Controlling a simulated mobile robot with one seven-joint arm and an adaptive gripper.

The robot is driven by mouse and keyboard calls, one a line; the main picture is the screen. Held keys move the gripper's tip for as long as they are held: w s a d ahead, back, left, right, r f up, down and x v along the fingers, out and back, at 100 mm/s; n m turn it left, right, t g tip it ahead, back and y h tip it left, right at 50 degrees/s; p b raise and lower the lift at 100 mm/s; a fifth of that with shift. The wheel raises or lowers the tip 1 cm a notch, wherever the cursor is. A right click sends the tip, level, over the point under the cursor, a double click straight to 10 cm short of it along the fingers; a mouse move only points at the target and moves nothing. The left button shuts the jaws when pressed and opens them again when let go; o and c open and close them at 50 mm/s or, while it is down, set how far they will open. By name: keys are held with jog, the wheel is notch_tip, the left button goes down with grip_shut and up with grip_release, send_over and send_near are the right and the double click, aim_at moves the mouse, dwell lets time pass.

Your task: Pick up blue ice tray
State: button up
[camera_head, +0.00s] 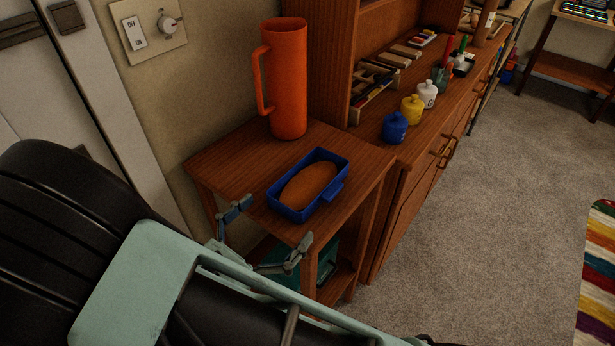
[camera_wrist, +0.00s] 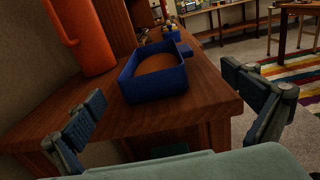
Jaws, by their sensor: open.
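A blue tray (camera_head: 331,199) with raised walls and a small side tab sits on a small wooden side table (camera_head: 230,162). A brown oval thing like a loaf (camera_head: 308,186) lies inside it. The tray also shows in the wrist view (camera_wrist: 155,91), ahead of my gripper and between its fingers in the picture. My gripper (camera_head: 271,236) is open and empty at the table's near edge, its fingers spread wide. In the wrist view my gripper (camera_wrist: 171,112) has one finger at left and one at right, both apart from the tray.
A tall orange pitcher (camera_head: 287,85) stands behind the tray by the wall. A wooden cabinet (camera_head: 420,165) adjoins on the right, with blue (camera_head: 395,128), yellow (camera_head: 411,109) and white (camera_head: 428,94) jars.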

aim_at(287, 209)
jog(key=x, duration=0.5)
jog(key=shift+w+d+r, duration=0.1)
jog(key=shift+w+d, duration=0.05)
jog(key=shift+d, duration=0.05)
jog(key=shift+a+r+x, duration=0.1)
jog(key=shift+x, duration=1.25)
jog(key=shift+a+r+x, duration=0.1)
jog(key=shift+x, duration=1.25)
jog(key=shift+w, duration=0.1)
jog(key=shift+c, duration=0.6)
jog(key=c, duration=1)
